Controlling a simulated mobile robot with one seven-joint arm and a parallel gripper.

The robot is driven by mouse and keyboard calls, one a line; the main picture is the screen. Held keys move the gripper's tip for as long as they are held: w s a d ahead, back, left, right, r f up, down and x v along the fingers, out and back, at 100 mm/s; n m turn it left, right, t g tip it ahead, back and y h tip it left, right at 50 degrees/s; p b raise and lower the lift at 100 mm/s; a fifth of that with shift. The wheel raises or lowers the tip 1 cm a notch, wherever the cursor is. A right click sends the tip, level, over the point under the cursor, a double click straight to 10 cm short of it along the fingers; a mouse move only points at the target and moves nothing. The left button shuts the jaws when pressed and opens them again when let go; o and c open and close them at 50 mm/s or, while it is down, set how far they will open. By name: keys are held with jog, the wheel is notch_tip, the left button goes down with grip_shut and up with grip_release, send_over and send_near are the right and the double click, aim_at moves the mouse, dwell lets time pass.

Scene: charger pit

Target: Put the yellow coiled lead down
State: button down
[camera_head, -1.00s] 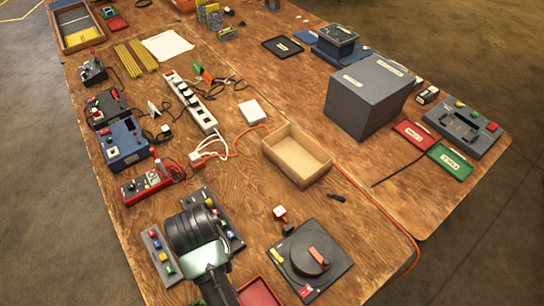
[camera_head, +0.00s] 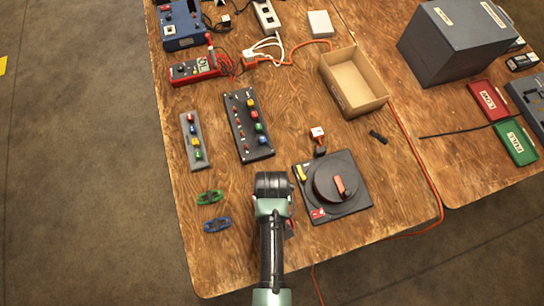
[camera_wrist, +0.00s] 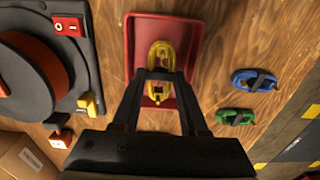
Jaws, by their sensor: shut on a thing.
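The yellow coiled lead (camera_wrist: 159,55) is between the fingertips of my gripper (camera_wrist: 160,76) in the wrist view, and my gripper is shut on it. The coil is over the red tray (camera_wrist: 135,42); whether it touches the tray floor I cannot tell. In the head view my gripper (camera_head: 273,185) points down near the table's front edge. There my arm hides the lead and nearly all of the red tray.
Blue (camera_wrist: 254,80) and green (camera_wrist: 235,116) coiled leads lie beside the tray. A black plate with a rotary switch (camera_head: 332,187) is close on the other side. Button panels (camera_head: 246,125) and an open cardboard box (camera_head: 352,82) stand farther back.

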jog(key=shift+f, duration=0.55)
jog(key=shift+f+b, duration=0.35)
jog(key=shift+f, duration=0.25)
jog(key=c, duration=0.7)
grip_release()
